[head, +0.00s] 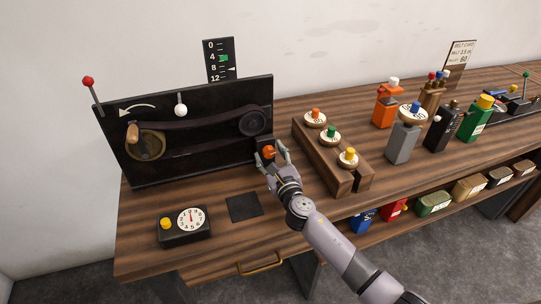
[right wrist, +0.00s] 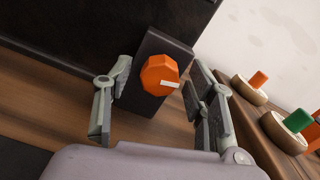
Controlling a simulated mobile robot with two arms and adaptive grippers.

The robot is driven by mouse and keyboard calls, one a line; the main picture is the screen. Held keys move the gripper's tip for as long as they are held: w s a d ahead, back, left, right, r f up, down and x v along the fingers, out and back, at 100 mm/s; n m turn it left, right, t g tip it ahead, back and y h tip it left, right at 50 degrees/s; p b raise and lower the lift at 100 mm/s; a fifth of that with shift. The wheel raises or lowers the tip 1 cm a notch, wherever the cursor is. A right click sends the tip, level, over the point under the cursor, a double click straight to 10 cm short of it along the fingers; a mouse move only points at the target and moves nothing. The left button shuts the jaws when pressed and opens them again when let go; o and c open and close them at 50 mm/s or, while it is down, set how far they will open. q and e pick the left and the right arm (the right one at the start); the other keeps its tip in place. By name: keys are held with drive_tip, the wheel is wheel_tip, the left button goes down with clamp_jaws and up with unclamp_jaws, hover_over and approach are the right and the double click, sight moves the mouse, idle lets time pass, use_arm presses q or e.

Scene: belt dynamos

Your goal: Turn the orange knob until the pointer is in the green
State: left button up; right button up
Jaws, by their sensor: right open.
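The orange knob (head: 268,152) is on a small dark block at the right end of the black belt panel. In the right wrist view the orange knob (right wrist: 158,74) is faceted, with a white mark toward its right side. My right gripper (head: 271,158) is open in front of it. In the right wrist view the fingers of my right gripper (right wrist: 155,105) stand left and right of the knob, with gaps on both sides. The scale plate (head: 220,61) behind the panel reads 0 to 12. Its green band (head: 223,58) is near 4; the white pointer (head: 231,69) sits lower, near 8.
The black panel (head: 200,150) carries a crank and belt wheels. A wooden rack (head: 338,176) with capped discs stands close right of my right gripper. A timer (head: 185,224) and a dark mat (head: 244,207) lie in front. Several coloured bottles stand farther right.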

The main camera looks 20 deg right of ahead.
drive_tip(key=c, duration=1.1)
drive_tip(key=shift+c, duration=0.2)
drive_tip(key=shift+m, duration=0.4)
